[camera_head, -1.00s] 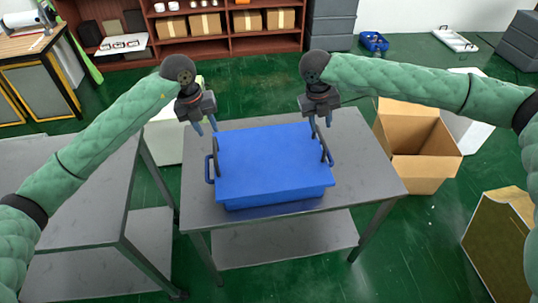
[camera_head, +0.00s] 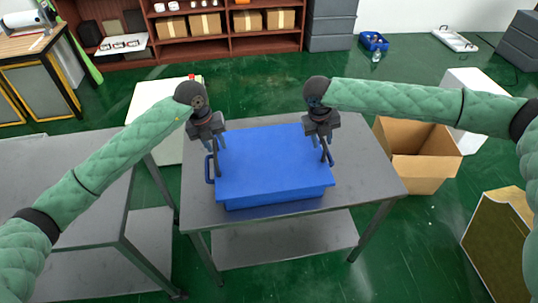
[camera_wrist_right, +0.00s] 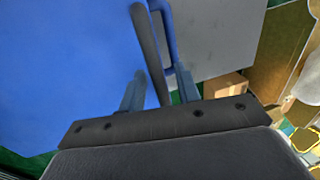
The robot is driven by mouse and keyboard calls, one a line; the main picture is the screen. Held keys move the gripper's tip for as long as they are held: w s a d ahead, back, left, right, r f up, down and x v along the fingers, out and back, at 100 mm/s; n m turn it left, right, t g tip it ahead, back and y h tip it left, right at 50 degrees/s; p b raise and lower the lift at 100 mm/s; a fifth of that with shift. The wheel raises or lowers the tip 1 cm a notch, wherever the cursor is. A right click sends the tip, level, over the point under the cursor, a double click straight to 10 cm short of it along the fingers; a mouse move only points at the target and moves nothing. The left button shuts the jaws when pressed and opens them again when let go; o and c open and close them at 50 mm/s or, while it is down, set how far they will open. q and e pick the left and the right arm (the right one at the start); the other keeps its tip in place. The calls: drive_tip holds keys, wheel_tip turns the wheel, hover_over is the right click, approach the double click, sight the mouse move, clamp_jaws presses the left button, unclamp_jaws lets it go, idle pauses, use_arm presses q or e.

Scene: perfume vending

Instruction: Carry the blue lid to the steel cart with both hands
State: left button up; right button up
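The blue lid (camera_head: 265,160) lies flat on a blue crate (camera_head: 285,199) with dark handles at its left and right ends. My left gripper (camera_head: 215,146) is at the lid's left handle (camera_head: 215,162), its fingers apart. My right gripper (camera_head: 323,140) is at the right handle (camera_head: 326,152). In the right wrist view the right gripper's fingers (camera_wrist_right: 158,92) stand apart on both sides of the dark handle bar (camera_wrist_right: 150,55), with gaps visible. Two grey steel tables with lower shelves are in view: one under the crate (camera_head: 375,175) and one at the left (camera_head: 70,215).
An open cardboard box (camera_head: 420,155) stands on the floor right of the middle table. A white box (camera_head: 165,110) stands behind the gap between the tables. A wooden shelf (camera_head: 190,45) with boxes is at the back. The left table top is bare where seen.

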use_arm(q)
drive_tip(key=shift+c, duration=0.2)
use_arm(e)
drive_tip(key=shift+c, duration=0.2)
use_arm(q)
clamp_jaws()
use_arm(e)
clamp_jaws()
use_arm(q)
drive_tip(key=shift+r, duration=0.15)
use_arm(e)
drive_tip(key=shift+r, duration=0.15)
